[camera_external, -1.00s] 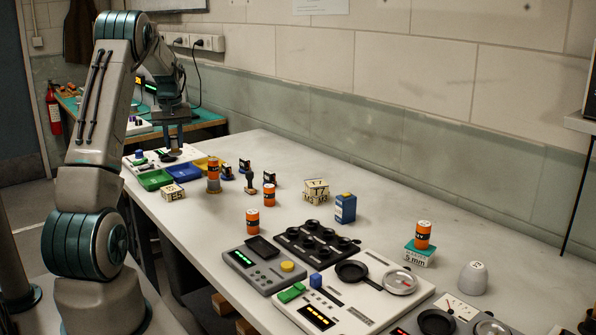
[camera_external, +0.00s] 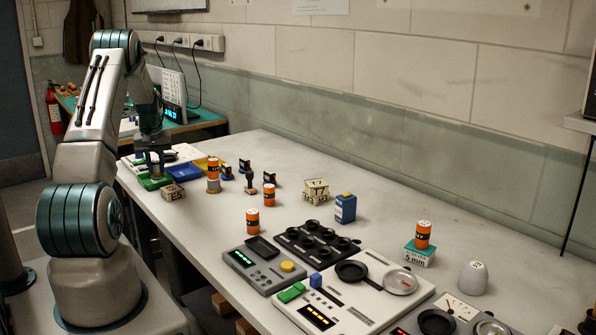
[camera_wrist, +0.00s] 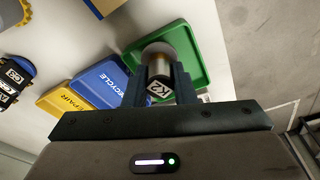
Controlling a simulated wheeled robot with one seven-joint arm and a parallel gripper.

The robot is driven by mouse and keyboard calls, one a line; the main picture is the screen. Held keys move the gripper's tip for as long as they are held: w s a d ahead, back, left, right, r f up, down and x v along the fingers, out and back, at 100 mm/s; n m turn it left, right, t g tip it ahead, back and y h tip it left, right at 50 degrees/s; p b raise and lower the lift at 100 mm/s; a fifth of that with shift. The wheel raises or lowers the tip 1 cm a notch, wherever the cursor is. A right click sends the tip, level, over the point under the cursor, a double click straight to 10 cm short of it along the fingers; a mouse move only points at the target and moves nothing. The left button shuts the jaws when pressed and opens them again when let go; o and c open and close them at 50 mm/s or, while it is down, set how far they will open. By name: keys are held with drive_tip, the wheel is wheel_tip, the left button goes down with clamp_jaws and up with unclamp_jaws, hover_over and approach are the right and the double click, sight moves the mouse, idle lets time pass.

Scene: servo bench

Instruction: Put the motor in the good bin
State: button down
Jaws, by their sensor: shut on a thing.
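My gripper (camera_wrist: 160,85) is shut on a motor (camera_wrist: 158,66), a small silver and brass cylinder with a white label reading K2. In the wrist view the motor is over the green bin (camera_wrist: 205,55), whose label is hidden. In the external view my gripper (camera_external: 154,172) is low over the green bin (camera_external: 148,185) at the left end of the bench. Whether the motor touches the bin floor cannot be told.
The blue bin marked RECYCLE (camera_wrist: 98,83) and yellow bin marked REPAIR (camera_wrist: 65,97) stand beside the green one. Bare floor lies beyond the bench edge.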

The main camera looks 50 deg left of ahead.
sight(158, 178)
drive_tip(key=shift+f, duration=0.15)
drive_tip(key=shift+f+b, duration=0.25)
drive_tip(key=shift+b, duration=0.1)
drive_tip(key=c, duration=1.2)
unclamp_jaws()
drive_tip(key=shift+r, duration=0.1)
drive_tip(key=shift+r+p, duration=0.4)
drive_tip(key=shift+r, duration=0.15)
drive_tip(key=r, duration=0.3)
drive_tip(key=d+r+b, duration=0.1)
drive_tip(key=r, duration=0.3)
drive_tip(key=r+b, duration=0.1)
drive_tip(key=r, duration=0.3)
drive_tip(key=shift+s+d+r, duration=0.2)
drive_tip(key=shift+s+d, duration=0.1)
drive_tip(key=shift+s, duration=0.05)
